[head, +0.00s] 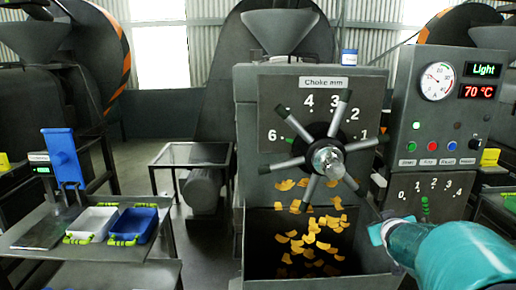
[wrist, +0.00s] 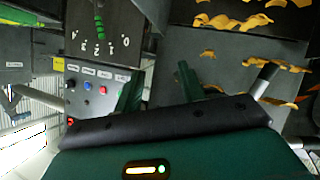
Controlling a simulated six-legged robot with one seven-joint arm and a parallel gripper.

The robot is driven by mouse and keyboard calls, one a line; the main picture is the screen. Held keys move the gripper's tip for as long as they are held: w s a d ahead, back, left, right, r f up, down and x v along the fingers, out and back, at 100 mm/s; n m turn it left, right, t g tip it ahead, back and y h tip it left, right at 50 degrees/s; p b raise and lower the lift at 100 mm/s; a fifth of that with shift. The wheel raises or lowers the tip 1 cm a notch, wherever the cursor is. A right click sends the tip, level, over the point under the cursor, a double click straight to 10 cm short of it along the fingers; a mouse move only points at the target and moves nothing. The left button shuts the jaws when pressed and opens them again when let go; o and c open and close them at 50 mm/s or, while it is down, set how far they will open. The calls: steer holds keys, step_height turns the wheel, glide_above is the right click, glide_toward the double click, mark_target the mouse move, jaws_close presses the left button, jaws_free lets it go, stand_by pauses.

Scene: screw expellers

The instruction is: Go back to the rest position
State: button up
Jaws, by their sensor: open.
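My gripper (head: 376,232) is at the lower right in the head view, at the end of my teal arm, in front of the press. In the wrist view, its two dark green fingers stand apart with nothing between them (wrist: 160,85). The choke handwheel (head: 327,158), with several grey spokes and a clear hub, is above and left of my gripper, and the gripper appears clear of it. One spoke (wrist: 264,80) shows at the right in the wrist view. My gripper's exact distance from the press is hard to tell.
A control panel (head: 440,115) with a gauge, "70 °C" display and buttons stands at right; a numbered lever plate (head: 430,190) is below it. Yellow flakes (head: 310,240) fall inside the press opening. A table (head: 35,240) at left bears white and blue trays.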

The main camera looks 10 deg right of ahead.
steer(key=s+a+r+g+y, duration=0.1)
steer(key=s+a+y, duration=0.15)
steer(key=a, duration=0.75)
steer(key=s+a+r+g+y, duration=0.1)
steer(key=s+a, duration=0.3)
steer(key=a, duration=0.6)
steer(key=s+a+f+n+g+y, duration=0.1)
steer(key=s+a+f+g+y, duration=0.1)
steer(key=s+a, duration=1)
steer(key=shift+a+f+n+g+y, duration=0.4)
steer(key=shift+a+g+y, duration=0.2)
steer(key=shift+a+y, duration=0.15)
steer(key=shift+d, duration=0.1)
steer(key=shift+c, duration=0.4)
steer(key=shift+d, duration=0.15)
